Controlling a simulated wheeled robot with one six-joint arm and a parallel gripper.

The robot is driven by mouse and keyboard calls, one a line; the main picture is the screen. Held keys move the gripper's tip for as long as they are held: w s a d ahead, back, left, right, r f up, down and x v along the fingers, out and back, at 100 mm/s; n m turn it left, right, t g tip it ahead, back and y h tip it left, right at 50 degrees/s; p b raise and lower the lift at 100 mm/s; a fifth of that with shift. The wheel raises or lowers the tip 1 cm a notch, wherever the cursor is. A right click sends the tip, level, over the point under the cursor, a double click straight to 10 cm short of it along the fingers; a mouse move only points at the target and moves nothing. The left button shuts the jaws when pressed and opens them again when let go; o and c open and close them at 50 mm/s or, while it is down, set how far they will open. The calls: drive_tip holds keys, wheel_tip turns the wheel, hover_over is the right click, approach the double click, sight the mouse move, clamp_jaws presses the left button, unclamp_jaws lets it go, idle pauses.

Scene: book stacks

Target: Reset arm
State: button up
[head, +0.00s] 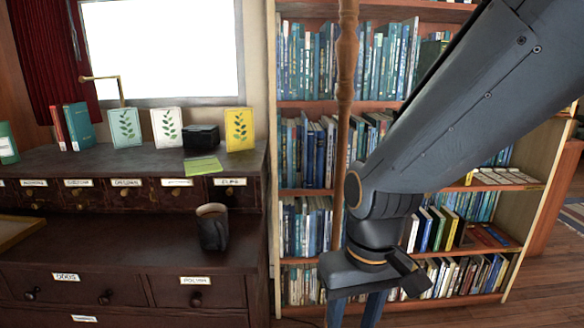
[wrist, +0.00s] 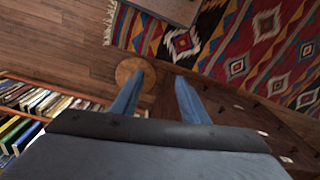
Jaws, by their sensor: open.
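My gripper (head: 356,312) hangs at the end of my arm in front of the bookshelf in the head view, pointing down. Its blue fingers are cut off by the bottom edge there. In the wrist view my gripper (wrist: 160,88) shows two blue fingers spread apart with nothing between them. Below them are the wooden floor (wrist: 60,35) and a round wooden piece (wrist: 135,70), partly hidden by the left finger.
A dark desk (head: 130,245) with labelled drawers stands at left, holding a dark mug (head: 213,230) and several upright books. A tall bookshelf (head: 310,190) and wooden post (head: 345,90) stand behind my arm. A patterned rug (wrist: 235,45) covers part of the floor.

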drive_tip(key=s+d+r+m+p, duration=0.2)
drive_tip(key=d+r+m+p, duration=0.1)
drive_tip(key=d+r+p, duration=0.6)
wheel_tip(320, 180, up, 3)
drive_tip(key=p, duration=0.6)
drive_tip(key=shift+s+d+r+h, duration=0.2)
drive_tip(key=shift+d+h, duration=0.1)
drive_tip(key=shift+h, duration=0.1)
